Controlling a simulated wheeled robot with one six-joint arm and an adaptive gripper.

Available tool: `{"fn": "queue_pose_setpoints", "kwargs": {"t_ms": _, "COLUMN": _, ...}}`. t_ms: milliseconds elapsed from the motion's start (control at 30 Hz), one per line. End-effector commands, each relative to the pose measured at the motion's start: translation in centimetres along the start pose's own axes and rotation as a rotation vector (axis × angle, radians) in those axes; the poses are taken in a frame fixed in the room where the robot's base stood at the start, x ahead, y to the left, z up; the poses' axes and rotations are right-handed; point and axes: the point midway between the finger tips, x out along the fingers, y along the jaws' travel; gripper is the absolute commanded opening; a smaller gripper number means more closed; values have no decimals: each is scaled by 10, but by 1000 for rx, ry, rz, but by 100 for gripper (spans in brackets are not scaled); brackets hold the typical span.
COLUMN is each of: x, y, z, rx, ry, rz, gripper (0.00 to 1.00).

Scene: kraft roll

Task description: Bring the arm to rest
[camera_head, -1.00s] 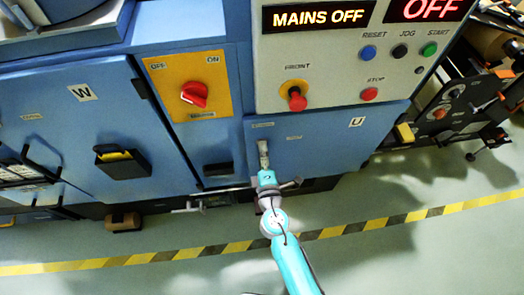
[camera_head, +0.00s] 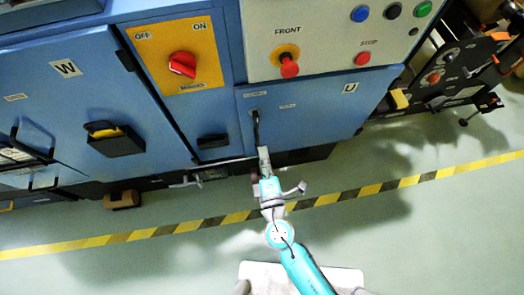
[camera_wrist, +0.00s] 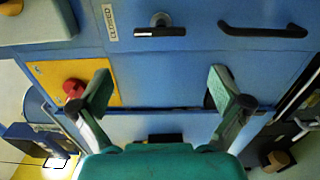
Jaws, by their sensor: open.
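My gripper (camera_head: 264,158) is in front of the lower edge of the blue panel marked U (camera_head: 320,115) in the head view. In the wrist view my gripper (camera_wrist: 158,88) has its two fingers spread wide with nothing between them. A black lever handle (camera_head: 256,128) hangs from a pivot on the U panel, just beyond my gripper. It also shows in the wrist view as a dark bar (camera_wrist: 160,32), beside a CLOSED label (camera_wrist: 109,22) and clear of the fingertips. My arm reaches up from the bottom of the head view.
The yellow plate with a red rotary switch (camera_head: 182,64) is left of the control panel (camera_head: 320,35), which has a red FRONT knob (camera_head: 289,67). A black latch box (camera_head: 116,141) sits on the W door. Yellow-black floor tape (camera_head: 375,190) crosses behind open floor (camera_head: 430,240).

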Motion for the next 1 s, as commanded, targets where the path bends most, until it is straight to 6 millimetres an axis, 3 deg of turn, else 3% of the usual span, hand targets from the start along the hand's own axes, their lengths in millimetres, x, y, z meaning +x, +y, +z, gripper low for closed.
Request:
{"fn": "queue_pose_setpoints", "kwargs": {"t_ms": 433, "x": 0, "y": 0, "z": 0, "rx": 1, "ry": 0, "rz": 0, "gripper": 100}}
{"fn": "queue_pose_setpoints", "kwargs": {"t_ms": 567, "x": -9, "y": -6, "z": 9, "rx": 31, "ry": -7, "rz": -24, "gripper": 100}}
{"fn": "queue_pose_setpoints", "kwargs": {"t_ms": 667, "x": -31, "y": -18, "z": 28, "rx": 107, "ry": -21, "rz": -78, "gripper": 100}}
{"fn": "queue_pose_setpoints", "kwargs": {"t_ms": 800, "x": -80, "y": -34, "z": 59, "rx": 287, "ry": -54, "rz": -172, "gripper": 100}}
{"fn": "queue_pose_setpoints", "kwargs": {"t_ms": 1000, "x": -155, "y": -35, "z": 87, "rx": 582, "ry": -115, "rz": -258, "gripper": 100}}
